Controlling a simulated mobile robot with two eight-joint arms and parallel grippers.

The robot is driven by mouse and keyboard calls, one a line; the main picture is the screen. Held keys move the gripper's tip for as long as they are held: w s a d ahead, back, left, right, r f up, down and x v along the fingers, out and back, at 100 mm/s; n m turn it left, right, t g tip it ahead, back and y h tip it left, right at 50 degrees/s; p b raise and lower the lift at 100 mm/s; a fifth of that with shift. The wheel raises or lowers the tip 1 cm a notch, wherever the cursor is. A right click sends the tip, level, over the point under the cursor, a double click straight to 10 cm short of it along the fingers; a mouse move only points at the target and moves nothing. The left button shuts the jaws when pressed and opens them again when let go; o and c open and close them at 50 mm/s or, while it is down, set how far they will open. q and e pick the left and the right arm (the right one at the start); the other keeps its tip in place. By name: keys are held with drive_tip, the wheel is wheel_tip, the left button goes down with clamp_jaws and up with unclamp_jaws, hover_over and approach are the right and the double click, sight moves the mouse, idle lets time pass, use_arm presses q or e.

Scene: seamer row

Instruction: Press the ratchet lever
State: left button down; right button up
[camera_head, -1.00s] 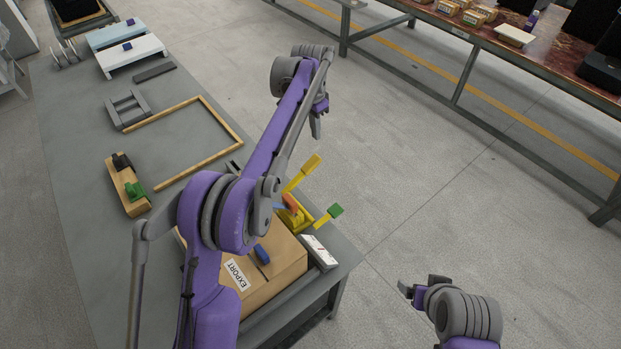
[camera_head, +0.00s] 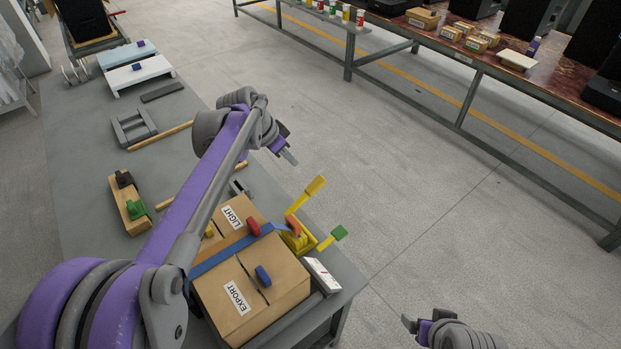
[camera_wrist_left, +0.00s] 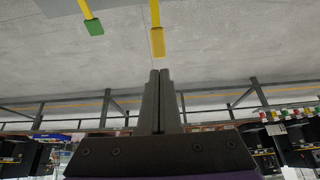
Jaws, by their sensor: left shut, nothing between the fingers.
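The yellow ratchet (camera_head: 299,242) sits at the right edge of the cartons, with a blue strap (camera_head: 226,254) running to it. A yellow lever (camera_head: 308,194) sticks up from it towards the back right. A second yellow rod with a green end (camera_head: 338,233) points right. I cannot tell which one is the ratchet lever. My left gripper (camera_head: 288,157) is shut and empty, above and behind the yellow lever, apart from it. In the left wrist view, the yellow grip (camera_wrist_left: 157,42) lies just beyond my fingertips (camera_wrist_left: 160,75), with the green end (camera_wrist_left: 95,28) to its left. My right gripper (camera_head: 414,325) is at the bottom, partly cut off.
Cartons marked LIGHT (camera_head: 236,213) and EXPORT (camera_head: 270,290) stand on the grey table (camera_head: 85,215). A white plate with a red mark (camera_head: 322,275) is beside the ratchet. A wooden block with a green piece (camera_head: 130,206) lies left. The floor right of the table is clear.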

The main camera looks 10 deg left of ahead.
sight(316, 182)
use_arm(q)
drive_tip(key=shift+f, duration=0.1)
drive_tip(key=x, duration=1.4)
drive_tip(key=shift+w, duration=0.1)
drive_tip(key=shift+d, duration=0.1)
drive_tip(key=shift+w+d+f+g+y, duration=0.55)
drive_tip(key=shift+w+f+g+y, duration=0.05)
drive_tip(key=shift+f+g, duration=0.15)
drive_tip(key=f, duration=0.1)
drive_tip(key=f+g+y, duration=0.1)
drive_tip(key=w+d+f+g+y, duration=0.1)
drive_tip(key=shift+w, duration=0.1)
drive_tip(key=shift+w+d+f+g+y+b, duration=0.1)
drive_tip(key=shift+f+g+y+b, duration=0.1)
drive_tip(key=shift+f+g, duration=0.1)
drive_tip(key=shift+w+d+f+g+y+b, duration=0.1)
drive_tip(key=shift+f+g+y, duration=0.15)
drive_tip(key=shift+f, duration=0.95)
